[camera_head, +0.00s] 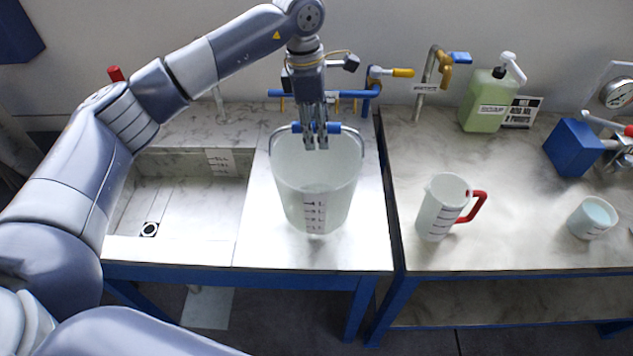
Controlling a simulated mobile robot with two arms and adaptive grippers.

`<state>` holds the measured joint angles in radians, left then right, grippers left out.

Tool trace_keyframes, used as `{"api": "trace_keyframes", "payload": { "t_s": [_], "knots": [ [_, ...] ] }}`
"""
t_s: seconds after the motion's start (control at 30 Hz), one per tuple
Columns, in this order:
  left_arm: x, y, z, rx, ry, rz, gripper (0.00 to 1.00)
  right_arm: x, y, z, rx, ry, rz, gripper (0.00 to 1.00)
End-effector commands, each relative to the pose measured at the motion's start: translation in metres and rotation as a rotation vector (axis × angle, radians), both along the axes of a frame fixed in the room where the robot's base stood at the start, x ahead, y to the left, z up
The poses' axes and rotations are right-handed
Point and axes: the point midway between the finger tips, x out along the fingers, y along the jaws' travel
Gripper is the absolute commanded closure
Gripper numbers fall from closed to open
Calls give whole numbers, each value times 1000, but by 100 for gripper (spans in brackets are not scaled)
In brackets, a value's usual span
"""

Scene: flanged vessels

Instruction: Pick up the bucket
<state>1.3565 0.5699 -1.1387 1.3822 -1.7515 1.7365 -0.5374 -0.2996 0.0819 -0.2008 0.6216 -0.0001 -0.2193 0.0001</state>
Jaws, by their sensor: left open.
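The bucket (314,195) is a translucent white pail with dark level marks on its front. It stands upright on the pale counter right of the sink. Its wire handle is raised and has a blue grip (333,128). My left gripper (316,142) points down over the bucket's far rim. Its fingers are open and overlap the blue grip in the picture. I cannot tell whether they touch it. My right gripper is not in view.
A sink basin (180,195) lies left of the bucket. Blue pipework and taps stand behind it. On the right counter (520,215) are a white jug with a red handle (442,208), a green soap container (488,100) and a small white cup (592,218).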

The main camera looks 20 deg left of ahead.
Motion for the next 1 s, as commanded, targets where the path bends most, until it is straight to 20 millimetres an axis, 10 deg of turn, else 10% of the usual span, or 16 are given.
{"api": "trace_keyframes", "payload": {
  "t_s": [0.73,0.93,1.0],
  "knots": [
    [0,0,-5,0,0,0,55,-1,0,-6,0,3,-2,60],
    [0,0,-5,0,0,0,100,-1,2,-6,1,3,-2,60],
    [0,0,-5,0,0,0,100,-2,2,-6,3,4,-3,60]
  ]
}}
